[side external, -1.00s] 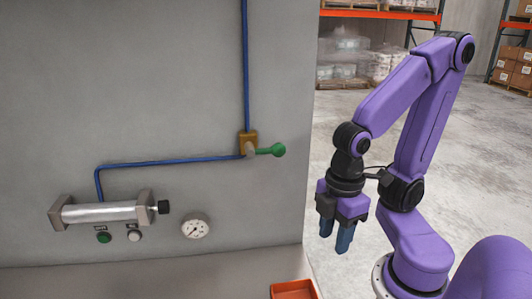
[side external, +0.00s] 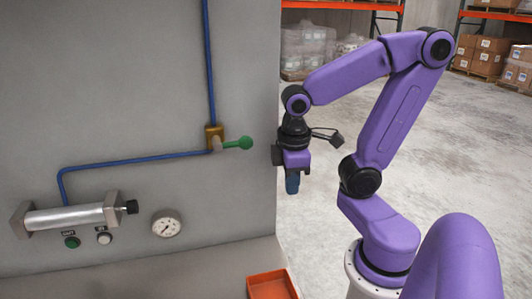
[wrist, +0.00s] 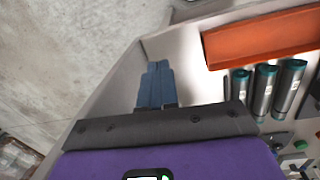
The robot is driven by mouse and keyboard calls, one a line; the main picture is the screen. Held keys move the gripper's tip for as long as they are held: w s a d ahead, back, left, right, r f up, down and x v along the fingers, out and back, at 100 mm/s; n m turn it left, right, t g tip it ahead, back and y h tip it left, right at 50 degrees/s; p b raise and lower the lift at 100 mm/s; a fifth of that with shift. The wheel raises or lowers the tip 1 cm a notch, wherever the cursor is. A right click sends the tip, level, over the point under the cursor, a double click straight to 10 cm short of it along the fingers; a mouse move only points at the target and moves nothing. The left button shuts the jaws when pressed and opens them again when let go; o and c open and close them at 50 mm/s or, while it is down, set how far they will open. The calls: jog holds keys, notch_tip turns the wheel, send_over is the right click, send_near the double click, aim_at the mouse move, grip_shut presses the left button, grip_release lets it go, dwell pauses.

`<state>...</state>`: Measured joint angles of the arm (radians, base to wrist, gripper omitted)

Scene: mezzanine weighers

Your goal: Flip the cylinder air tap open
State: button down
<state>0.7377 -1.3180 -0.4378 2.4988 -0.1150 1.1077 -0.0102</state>
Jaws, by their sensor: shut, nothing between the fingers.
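The air tap is a brass body (side external: 214,137) on the grey panel, with a green lever (side external: 238,143) that points right, about level. A blue air line (side external: 208,60) comes down into it from above, and another runs left to the silver cylinder (side external: 66,218). My gripper (side external: 292,185) hangs to the right of the lever and a little lower, apart from it, by the panel's right edge. Its blue fingers (wrist: 155,86) point down and are shut with nothing between them. The tap is not visible in the wrist view.
An orange tray (side external: 270,286) lies on the ledge below; it also shows in the wrist view (wrist: 262,36), beside several dark cylinders with teal ends (wrist: 264,90). A gauge (side external: 166,224) and two buttons (side external: 72,242) are on the panel. The space between gripper and lever looks clear.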

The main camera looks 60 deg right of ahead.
jog(key=s+d+r+m+g, duration=0.3)
jog(key=d+m, duration=0.6)
jog(key=d, duration=0.1)
jog(key=w+a+f+m+t+y, duration=0.1)
jog(key=a+f+m+t+y, duration=0.25)
jog(key=m+y, duration=0.55)
jog(key=w+a+f+m+t+y, duration=0.15)
jog(key=m+t+y, duration=0.4)
jog(key=m, duration=0.75)
jog(key=s+r+m+t+h, duration=0.1)
jog(key=s+r+m+t, duration=0.3)
jog(key=t, duration=0.5)
jog(key=a+m, duration=0.1)
jog(key=m, duration=0.1)
jog(key=shift+s+r+m+t, duration=0.2)
jog(key=shift+m+t, duration=0.2)
